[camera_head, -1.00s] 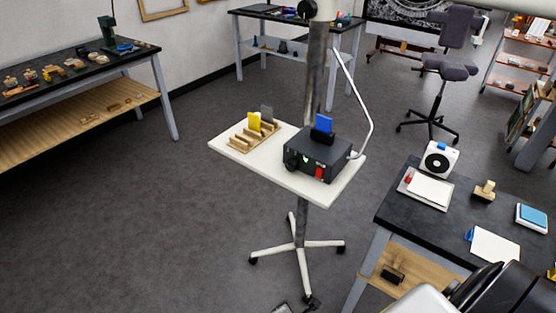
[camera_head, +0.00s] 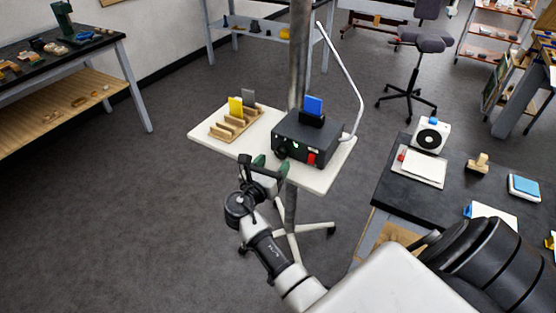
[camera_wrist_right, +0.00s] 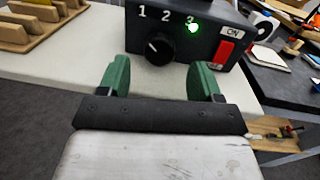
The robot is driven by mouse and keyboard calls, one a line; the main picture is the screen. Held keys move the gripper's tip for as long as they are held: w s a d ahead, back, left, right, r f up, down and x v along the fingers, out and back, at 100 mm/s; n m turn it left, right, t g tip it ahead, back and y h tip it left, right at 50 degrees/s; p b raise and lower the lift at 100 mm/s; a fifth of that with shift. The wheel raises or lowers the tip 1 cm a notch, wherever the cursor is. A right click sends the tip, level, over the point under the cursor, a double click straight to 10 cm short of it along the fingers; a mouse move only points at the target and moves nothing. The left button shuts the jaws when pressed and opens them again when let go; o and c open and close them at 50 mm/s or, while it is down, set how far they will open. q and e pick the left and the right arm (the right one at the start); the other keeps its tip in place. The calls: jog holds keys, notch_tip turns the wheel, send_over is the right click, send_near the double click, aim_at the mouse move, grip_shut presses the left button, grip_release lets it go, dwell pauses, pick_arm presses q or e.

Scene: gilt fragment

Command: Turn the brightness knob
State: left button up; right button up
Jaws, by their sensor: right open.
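The dark box (camera_head: 307,136) stands on the white stand table, with a blue card in its top. In the right wrist view its front shows a round black knob (camera_wrist_right: 159,48) with a white pointer mark aimed to the upper left. The numerals 1, 2, 3 run above it, a green light (camera_wrist_right: 193,28) glows at 3, and a red ON switch (camera_wrist_right: 226,52) is at the right. My right gripper (camera_head: 271,163) is open and empty, its green fingers (camera_wrist_right: 157,80) in front of and below the knob, apart from it. My left gripper is not in view.
The white table (camera_head: 205,131) also bears a wooden rack (camera_head: 232,127) with yellow and grey cards, left of the box. A thin white curved arm (camera_head: 350,80) rises at the box's right. A black table (camera_head: 390,190) with papers and a stamp is at the right.

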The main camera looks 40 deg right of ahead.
aim_at(280, 155)
jog(key=x, duration=0.2)
jog(key=shift+w+d+f+b, duration=0.1)
jog(key=shift+w+d+b, duration=0.15)
jog(key=shift+b, duration=0.1)
jog(key=shift+w+d, duration=0.15)
jog(key=shift+d, duration=0.35)
